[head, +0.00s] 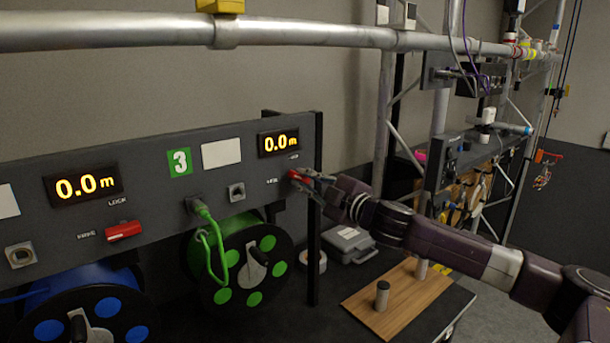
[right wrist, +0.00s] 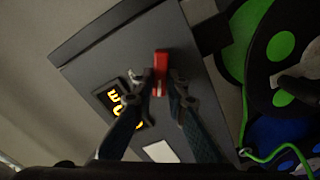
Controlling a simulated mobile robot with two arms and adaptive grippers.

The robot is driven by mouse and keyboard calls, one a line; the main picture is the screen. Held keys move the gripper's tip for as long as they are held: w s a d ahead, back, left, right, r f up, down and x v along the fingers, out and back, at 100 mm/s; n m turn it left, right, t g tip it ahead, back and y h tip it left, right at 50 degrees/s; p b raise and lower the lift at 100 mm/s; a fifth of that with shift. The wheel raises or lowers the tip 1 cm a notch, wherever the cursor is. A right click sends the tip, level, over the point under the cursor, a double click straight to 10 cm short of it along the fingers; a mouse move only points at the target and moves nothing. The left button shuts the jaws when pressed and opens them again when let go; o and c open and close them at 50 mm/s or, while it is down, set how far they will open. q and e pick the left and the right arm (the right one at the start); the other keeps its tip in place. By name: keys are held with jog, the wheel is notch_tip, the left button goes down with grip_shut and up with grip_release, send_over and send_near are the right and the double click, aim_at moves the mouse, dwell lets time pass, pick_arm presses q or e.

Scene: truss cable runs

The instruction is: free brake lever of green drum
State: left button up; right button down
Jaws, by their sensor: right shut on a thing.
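The green drum (head: 244,262) hangs under the grey panel (head: 145,205), below the green number 3 label. Its red brake lever (head: 296,175) sits near the panel's right end, under the right 0.0 m display. My right gripper (head: 304,181) reaches in from the right and is shut on this lever. In the right wrist view, the red lever (right wrist: 161,62) shows between the two fingers of the gripper (right wrist: 163,84) and extends past their tips. The fingers partly hide it in the head view. My left gripper is not in view.
A blue drum (head: 88,310) with another red lever (head: 123,231) is at the left. A green cable (head: 210,235) loops from the panel to the green drum. A wooden board (head: 400,297) with small cylinders lies below my right arm. A metal truss (head: 290,34) runs overhead.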

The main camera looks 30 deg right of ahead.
jog(key=n+p, duration=0.1)
jog(key=n, duration=0.2)
jog(key=shift+a+f+n, duration=0.1)
jog(key=shift+n, duration=0.2)
jog(key=shift+f+n+p, duration=0.15)
jog(key=shift+n+p, duration=0.35)
jog(key=shift+n, duration=0.8)
jog(key=c, duration=1.9)
grip_release()
jog(key=shift+c, duration=0.2)
